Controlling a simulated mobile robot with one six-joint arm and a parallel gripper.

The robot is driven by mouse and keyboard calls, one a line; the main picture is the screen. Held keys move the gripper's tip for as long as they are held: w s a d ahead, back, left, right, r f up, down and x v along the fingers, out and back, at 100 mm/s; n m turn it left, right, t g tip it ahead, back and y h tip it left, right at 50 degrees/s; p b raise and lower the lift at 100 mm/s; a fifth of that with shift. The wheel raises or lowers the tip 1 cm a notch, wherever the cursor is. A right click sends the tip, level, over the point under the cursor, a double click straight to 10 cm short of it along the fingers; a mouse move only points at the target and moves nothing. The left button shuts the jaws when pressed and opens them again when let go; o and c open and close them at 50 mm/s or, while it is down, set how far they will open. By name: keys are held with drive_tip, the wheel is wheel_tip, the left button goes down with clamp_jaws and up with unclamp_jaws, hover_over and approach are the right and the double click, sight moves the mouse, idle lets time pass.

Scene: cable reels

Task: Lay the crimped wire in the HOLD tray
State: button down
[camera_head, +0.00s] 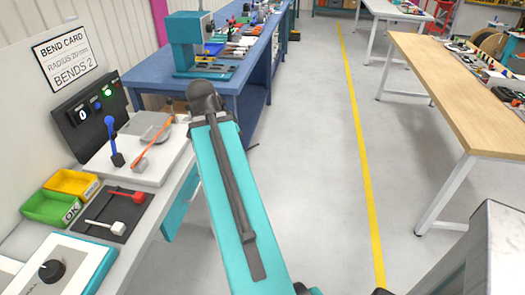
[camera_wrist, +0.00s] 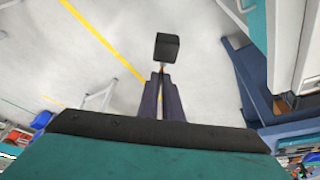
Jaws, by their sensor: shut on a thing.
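My gripper (camera_wrist: 162,78) shows in the wrist view, its two dark fingers close together. A black block-like end (camera_wrist: 167,47) sticks out just past the fingertips, with a thin orange-brown piece between it and them. It looks like the end of a held wire; the rest is hidden by the fingers. In the head view my arm hides the gripper. A green tray (camera_head: 48,207) marked OK stands at the left, with a yellow tray (camera_head: 72,183) right behind it. I cannot read a HOLD label on either.
A black mat (camera_head: 112,228) holds red-ended and white-ended pieces. Behind it is a white bending fixture (camera_head: 100,160) with blue and orange levers and a control box (camera_head: 88,115). A blue bench (camera_head: 150,78) stands beyond. The grey floor (camera_head: 310,160) to the right is clear.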

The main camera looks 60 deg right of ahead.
drive_tip(key=w+a+r+n+t+y, duration=0.1)
drive_tip(key=w+a+n+t, duration=0.1)
drive_tip(key=w+a+n, duration=0.5)
drive_tip(key=w+a+r+n+t+y, duration=0.1)
drive_tip(key=w+a+n, duration=0.6)
drive_tip(key=a, duration=1.1)
drive_tip(key=w+a+r+n+t+y, duration=0.1)
drive_tip(key=w+a+n+t+y, duration=0.1)
drive_tip(key=w+a+n, duration=0.5)
drive_tip(key=w+a+t, duration=0.1)
drive_tip(key=w+a, duration=0.2)
drive_tip(key=a, duration=0.3)
drive_tip(key=shift+a+r, duration=0.15)
drive_tip(key=shift+a, duration=0.05)
